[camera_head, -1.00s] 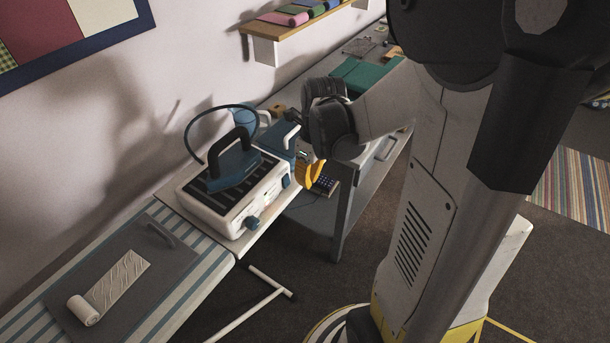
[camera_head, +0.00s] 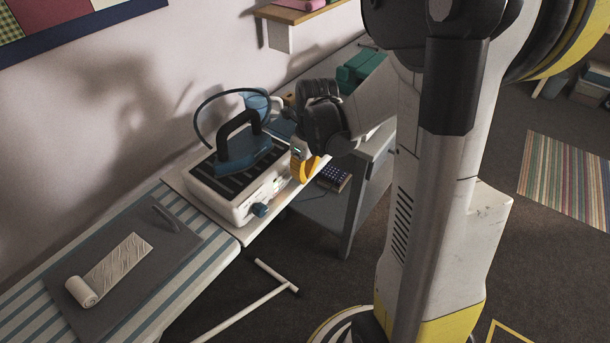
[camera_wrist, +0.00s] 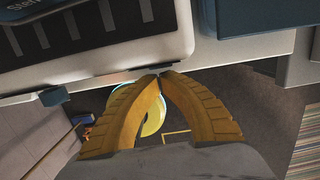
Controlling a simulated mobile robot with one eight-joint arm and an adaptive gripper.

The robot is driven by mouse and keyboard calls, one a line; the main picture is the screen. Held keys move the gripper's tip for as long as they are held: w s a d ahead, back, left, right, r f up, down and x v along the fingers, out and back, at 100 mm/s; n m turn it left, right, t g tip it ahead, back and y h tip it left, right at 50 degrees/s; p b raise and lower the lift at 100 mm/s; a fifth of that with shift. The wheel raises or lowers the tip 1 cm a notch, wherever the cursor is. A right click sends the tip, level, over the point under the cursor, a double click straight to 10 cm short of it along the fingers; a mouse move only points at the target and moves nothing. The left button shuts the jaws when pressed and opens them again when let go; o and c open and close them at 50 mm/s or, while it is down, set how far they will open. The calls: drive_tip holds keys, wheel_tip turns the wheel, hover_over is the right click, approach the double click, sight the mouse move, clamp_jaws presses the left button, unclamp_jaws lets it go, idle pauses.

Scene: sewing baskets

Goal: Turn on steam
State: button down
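The white steam station (camera_head: 228,206) stands on the end of the ironing board, with a blue iron (camera_head: 243,150) resting on its dark ribbed top. A blue knob (camera_head: 260,210) sticks out of its front face. The wrist view shows the station's edge (camera_wrist: 150,48) and a blue knob (camera_wrist: 54,95) left of the fingers. My gripper (camera_head: 305,172) has yellow fingers pointing at the station's front right end, right of the knob. In the wrist view the gripper's fingertips (camera_wrist: 160,76) meet, with nothing visible between them. Contact with the station cannot be told.
A grey mat with a white roll (camera_head: 83,291) lies on the striped ironing board (camera_head: 35,316). A grey table (camera_head: 352,205) stands behind my gripper, with a dark box (camera_head: 333,177) on its lower shelf. Open floor lies in front.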

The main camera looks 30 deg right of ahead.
drive_tip(key=shift+w+a+f+t, duration=0.15)
drive_tip(key=shift+w+f+t, duration=0.2)
drive_tip(key=shift+w+t, duration=0.15)
drive_tip(key=shift+s, duration=0.1)
drive_tip(key=shift+p+v, duration=0.5)
drive_tip(key=shift+v, duration=0.35)
